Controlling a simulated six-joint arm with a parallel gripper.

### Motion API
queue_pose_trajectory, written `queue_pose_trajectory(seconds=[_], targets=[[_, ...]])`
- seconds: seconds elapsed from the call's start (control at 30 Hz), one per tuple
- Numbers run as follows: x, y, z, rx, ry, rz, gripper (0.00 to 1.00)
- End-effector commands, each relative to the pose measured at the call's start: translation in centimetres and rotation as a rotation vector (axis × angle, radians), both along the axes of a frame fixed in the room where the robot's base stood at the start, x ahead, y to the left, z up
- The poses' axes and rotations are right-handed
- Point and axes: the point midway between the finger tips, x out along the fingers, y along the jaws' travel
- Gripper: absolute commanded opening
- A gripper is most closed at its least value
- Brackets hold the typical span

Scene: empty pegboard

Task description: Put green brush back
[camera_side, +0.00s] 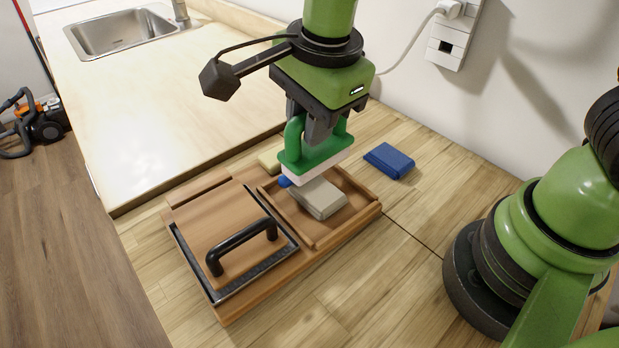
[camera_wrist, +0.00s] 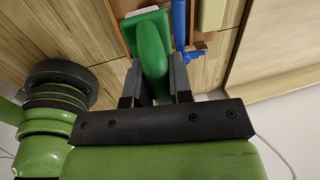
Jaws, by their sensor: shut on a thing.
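The green brush (camera_side: 313,157) has a green handle and a pale underside. My gripper (camera_side: 318,128) is shut on its handle and holds it over the open compartment of a wooden box (camera_side: 365,199). In the wrist view my gripper (camera_wrist: 156,88) has its fingers on both sides of the green brush handle (camera_wrist: 153,58). A grey block (camera_side: 318,198) lies in the compartment below the brush. I cannot tell whether the brush touches that block.
A pale yellow block (camera_side: 269,161) is behind the box. A blue thing (camera_side: 285,181) shows beside the brush. The table in front is clear.

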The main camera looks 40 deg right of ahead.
Motion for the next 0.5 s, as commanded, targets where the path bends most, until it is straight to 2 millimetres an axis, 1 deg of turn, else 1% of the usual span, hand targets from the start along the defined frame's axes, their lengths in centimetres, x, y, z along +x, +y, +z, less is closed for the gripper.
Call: queue_pose_trajectory(seconds=[0.17, 0.27, 0.5], targets=[[0.0, 0.0, 0.1, 0.0, -0.001, 0.0, 0.0], [0.1, 0.0, 0.8, 0.001, -0.004, -0.001, 0.0], [0.1, 0.0, 4.3, 0.002, -0.006, -0.001, 0.0]])
